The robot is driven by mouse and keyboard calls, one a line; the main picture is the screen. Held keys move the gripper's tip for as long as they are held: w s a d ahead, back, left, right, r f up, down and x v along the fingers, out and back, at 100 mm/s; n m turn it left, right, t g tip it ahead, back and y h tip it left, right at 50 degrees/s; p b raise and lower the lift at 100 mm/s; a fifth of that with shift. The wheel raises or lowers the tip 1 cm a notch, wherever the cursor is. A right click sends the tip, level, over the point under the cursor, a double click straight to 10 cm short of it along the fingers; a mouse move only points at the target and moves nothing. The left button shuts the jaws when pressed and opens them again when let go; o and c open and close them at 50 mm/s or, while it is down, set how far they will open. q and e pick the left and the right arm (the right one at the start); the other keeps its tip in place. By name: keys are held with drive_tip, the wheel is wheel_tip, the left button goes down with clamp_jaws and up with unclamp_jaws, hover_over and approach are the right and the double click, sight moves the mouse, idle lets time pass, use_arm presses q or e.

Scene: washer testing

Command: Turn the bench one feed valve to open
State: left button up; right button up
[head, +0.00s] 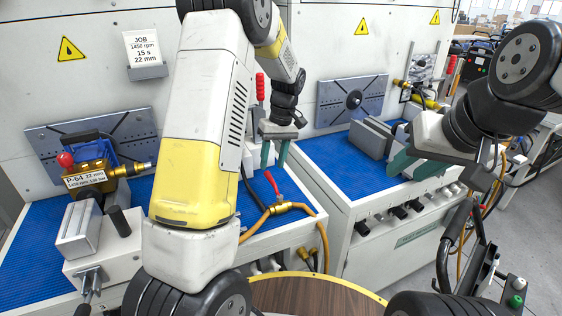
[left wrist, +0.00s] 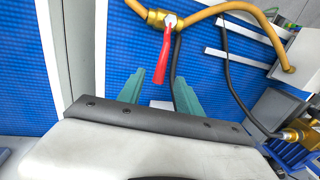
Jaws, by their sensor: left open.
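The feed valve is a brass body (head: 279,207) with a red lever (head: 272,184), in a yellow hose at the front of the left bench. The lever stands crosswise to the hose, pointing up and left in the head view. My left gripper (head: 274,158) is open and empty, just above the lever. In the left wrist view the brass body (left wrist: 155,18) is at the top, and the red lever (left wrist: 163,58) points down toward the gap between the green fingers (left wrist: 158,92), apart from them. My right gripper (head: 402,166) is over the right bench; its finger gap is unclear.
A brass pump labelled P-64 (head: 90,179) sits on the blue mat (head: 28,262) at left, near a grey vise (head: 76,232). A job card (head: 142,48) hangs on the back panel. A round wooden top (head: 315,298) stands in front. A black hose (left wrist: 231,82) runs near the valve.

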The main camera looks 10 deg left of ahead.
sight(270, 175)
use_arm(q)
drive_tip(key=shift+s+a+f, duration=0.15)
drive_tip(key=shift+a+f, duration=0.05)
drive_tip(key=shift+f, duration=0.9)
drive_tip(key=shift+s+a+f, duration=0.1)
drive_tip(key=shift+a+f, duration=0.05)
drive_tip(key=shift+f, duration=0.9)
clamp_jaws()
